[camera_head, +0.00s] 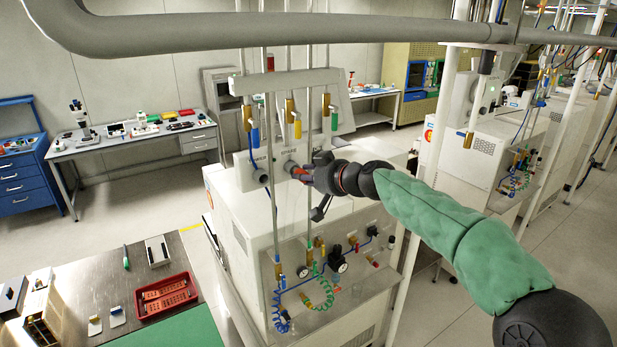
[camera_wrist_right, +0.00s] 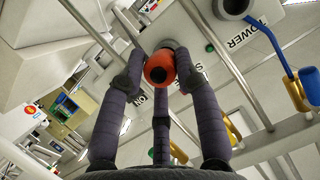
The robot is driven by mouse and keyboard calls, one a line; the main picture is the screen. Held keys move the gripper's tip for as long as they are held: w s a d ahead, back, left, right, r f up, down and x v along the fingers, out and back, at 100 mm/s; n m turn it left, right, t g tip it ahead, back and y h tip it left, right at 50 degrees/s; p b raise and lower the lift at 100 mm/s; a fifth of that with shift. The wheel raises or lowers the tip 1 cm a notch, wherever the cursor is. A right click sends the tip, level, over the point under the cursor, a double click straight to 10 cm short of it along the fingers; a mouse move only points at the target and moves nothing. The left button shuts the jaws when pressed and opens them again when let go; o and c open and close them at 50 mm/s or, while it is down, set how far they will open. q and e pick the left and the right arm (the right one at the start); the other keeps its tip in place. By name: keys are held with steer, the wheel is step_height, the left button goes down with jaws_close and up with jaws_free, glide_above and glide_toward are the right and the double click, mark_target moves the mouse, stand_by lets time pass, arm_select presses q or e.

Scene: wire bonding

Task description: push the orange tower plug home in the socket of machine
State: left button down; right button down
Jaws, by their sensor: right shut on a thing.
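My right gripper (camera_head: 308,173) is shut on the orange plug (camera_head: 301,171) in front of the white machine's (camera_head: 230,205) upper panel. In the right wrist view the orange plug (camera_wrist_right: 160,68) sits between the dark fingers, its round dark-holed end facing the camera. A grey round socket part (camera_wrist_right: 170,44) shows just behind it, beside a partly hidden label starting with S. I cannot tell whether the plug is in that socket. Another grey socket (camera_wrist_right: 234,7), beside the TOWER label (camera_wrist_right: 262,32), looks empty; it also shows in the head view (camera_head: 260,177). My left gripper is out of view.
Vertical metal rods (camera_head: 270,215) with brass, blue and green fittings stand in front of the panel. A grey pipe (camera_head: 300,32) crosses overhead. A bench with a red tray (camera_head: 166,296) is at lower left.

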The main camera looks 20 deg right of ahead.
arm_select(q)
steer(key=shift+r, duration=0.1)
arm_select(e)
steer(key=shift+w+a, duration=0.1)
steer(key=shift+w, duration=0.55)
steer(key=c, duration=0.8)
jaws_free()
steer(key=shift+s, duration=0.15)
steer(key=v, duration=1.1)
steer(key=shift+s+r, duration=0.25)
steer(key=shift+s, duration=0.1)
